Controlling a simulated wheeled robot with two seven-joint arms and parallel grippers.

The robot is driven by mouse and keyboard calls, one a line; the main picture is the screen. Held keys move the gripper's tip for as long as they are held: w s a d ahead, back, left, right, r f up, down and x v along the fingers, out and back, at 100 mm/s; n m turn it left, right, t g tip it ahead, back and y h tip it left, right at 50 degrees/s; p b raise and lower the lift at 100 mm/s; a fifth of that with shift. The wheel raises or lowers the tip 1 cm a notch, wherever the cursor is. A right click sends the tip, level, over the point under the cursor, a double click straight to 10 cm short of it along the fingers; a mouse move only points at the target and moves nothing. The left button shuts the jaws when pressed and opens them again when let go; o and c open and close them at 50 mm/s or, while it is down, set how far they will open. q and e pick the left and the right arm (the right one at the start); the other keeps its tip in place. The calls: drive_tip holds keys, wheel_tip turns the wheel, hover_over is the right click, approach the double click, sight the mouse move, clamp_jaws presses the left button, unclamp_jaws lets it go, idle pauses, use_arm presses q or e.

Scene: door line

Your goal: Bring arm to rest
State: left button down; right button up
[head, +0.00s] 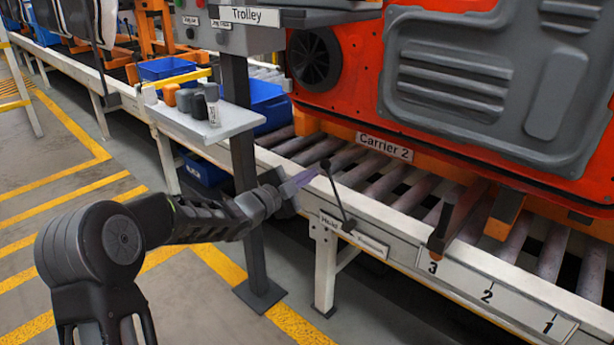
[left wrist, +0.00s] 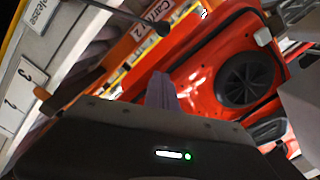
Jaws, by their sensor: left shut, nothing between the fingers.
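My left arm reaches in from the left in the head view. Its gripper (head: 308,176) is shut and empty, and its tip shows close beside the black knob of a thin lever (head: 337,195) on the conveyor's side rail. In the left wrist view the shut fingers (left wrist: 161,90) point up the picture. The lever's knob (left wrist: 162,28) is beyond them there, with a visible gap, so the gripper is not holding it. My right gripper is in neither view.
The roller conveyor (head: 388,183) carries an orange-red door (head: 345,45) on Carrier 2. A grey post (head: 240,150) with a small shelf (head: 235,121) of bottles stands close behind my left forearm. Blue bins (head: 165,69) are further back. Yellow-striped floor (head: 60,210) is open at left.

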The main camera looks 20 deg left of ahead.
use_arm(q)
drive_tip(key=shift+s, duration=0.25)
idle(0.3)
